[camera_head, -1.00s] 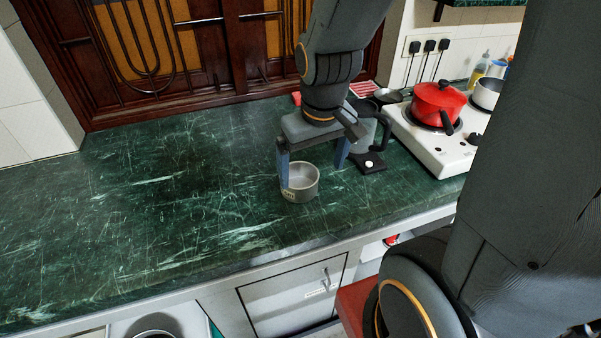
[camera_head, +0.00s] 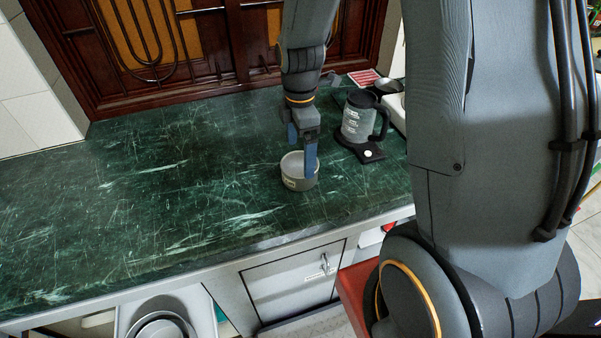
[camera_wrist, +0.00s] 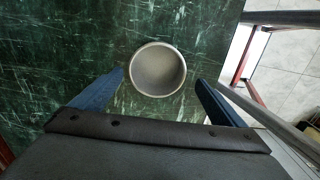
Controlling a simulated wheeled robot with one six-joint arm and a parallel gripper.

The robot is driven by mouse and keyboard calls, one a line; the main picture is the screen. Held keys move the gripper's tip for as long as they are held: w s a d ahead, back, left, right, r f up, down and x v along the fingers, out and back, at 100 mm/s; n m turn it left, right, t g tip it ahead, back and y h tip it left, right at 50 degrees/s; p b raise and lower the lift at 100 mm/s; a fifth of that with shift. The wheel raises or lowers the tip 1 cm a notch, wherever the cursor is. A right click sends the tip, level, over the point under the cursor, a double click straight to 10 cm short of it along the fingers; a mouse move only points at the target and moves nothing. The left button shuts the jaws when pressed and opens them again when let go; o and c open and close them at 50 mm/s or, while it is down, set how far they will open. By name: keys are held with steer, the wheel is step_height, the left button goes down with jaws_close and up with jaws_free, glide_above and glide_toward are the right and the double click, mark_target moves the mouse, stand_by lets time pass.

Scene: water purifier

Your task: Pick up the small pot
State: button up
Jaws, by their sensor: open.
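The small pot (camera_head: 299,172) is a grey, round, open-topped metal pot standing upright on the green marble counter. In the wrist view the pot (camera_wrist: 158,69) is seen from above, empty, just beyond the fingertips and roughly centred between them. My gripper (camera_head: 303,160) points down over the pot in the head view, and one blue finger overlaps the pot's right part. In the wrist view my gripper (camera_wrist: 160,82) has its two blue fingers wide apart, with nothing between them. Whether a finger touches the pot cannot be told.
A dark kettle (camera_head: 357,117) on a black base stands right behind the pot, close to my gripper. The green counter (camera_head: 150,190) is clear to the left. Its front edge is close to the pot. A wooden window frame (camera_head: 200,45) rises behind.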

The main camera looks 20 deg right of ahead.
mark_target(300, 168)
steer(key=shift+w+f+p, duration=0.15)
steer(key=shift+f+p, duration=0.45)
steer(key=shift+f, duration=1.2)
steer(key=shift+w+f+p, duration=0.1)
steer(key=shift+f+p, duration=0.5)
steer(key=shift+f, duration=1.15)
steer(key=shift+c, duration=0.4)
steer(key=c, duration=1.1)
